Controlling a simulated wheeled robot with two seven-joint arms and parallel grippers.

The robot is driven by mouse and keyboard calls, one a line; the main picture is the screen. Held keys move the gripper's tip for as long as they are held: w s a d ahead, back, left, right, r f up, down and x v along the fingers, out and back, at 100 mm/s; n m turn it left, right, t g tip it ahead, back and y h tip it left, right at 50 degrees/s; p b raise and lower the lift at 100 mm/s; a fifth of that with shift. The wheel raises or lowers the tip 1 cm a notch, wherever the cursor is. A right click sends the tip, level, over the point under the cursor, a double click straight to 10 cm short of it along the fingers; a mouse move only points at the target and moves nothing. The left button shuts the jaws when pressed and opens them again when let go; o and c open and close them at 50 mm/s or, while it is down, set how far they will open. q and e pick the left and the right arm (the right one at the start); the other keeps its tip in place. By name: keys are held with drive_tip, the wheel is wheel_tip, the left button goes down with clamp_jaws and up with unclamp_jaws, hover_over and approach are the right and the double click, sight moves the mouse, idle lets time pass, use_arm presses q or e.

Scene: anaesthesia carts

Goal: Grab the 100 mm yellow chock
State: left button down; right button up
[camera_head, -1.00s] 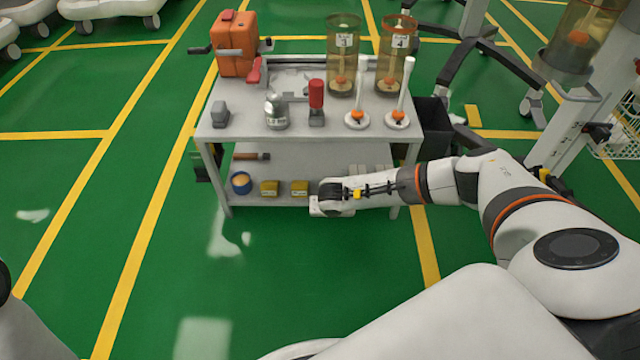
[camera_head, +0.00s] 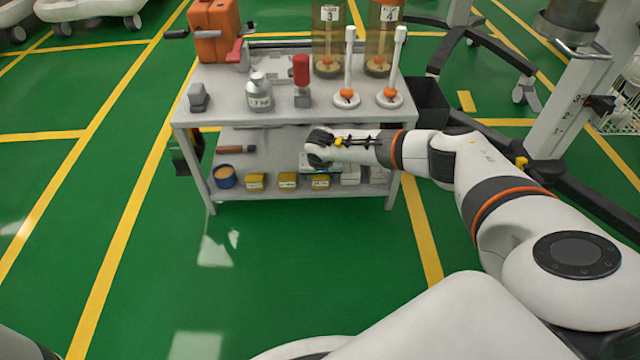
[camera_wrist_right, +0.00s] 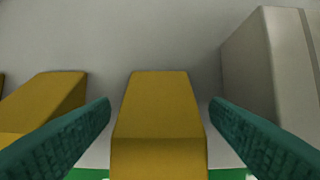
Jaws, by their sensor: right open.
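Three yellow chocks stand in a row on the lower shelf of the cart: a left one (camera_head: 255,181), a middle one (camera_head: 288,180) and a right one (camera_head: 320,183). Their labels are too small to read, so I cannot tell which is 100 mm. My right gripper (camera_head: 319,168) is at the lower shelf, above the right chock. In the right wrist view its teal fingers (camera_wrist_right: 160,108) are open on either side of one yellow chock (camera_wrist_right: 160,125), with gaps at the fingertips. Another yellow chock (camera_wrist_right: 42,105) lies to the left. My left gripper is not in view.
A grey block (camera_wrist_right: 268,65) stands just right of the right finger. The lower shelf (camera_head: 275,150) also holds a blue tin (camera_head: 225,177) and a hammer (camera_head: 237,149). The cart's top (camera_head: 225,110) overhangs, carrying a silver bottle (camera_head: 259,95) and other items.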

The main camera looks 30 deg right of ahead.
drive_tip(key=shift+r, duration=0.1)
drive_tip(key=c, duration=1.1)
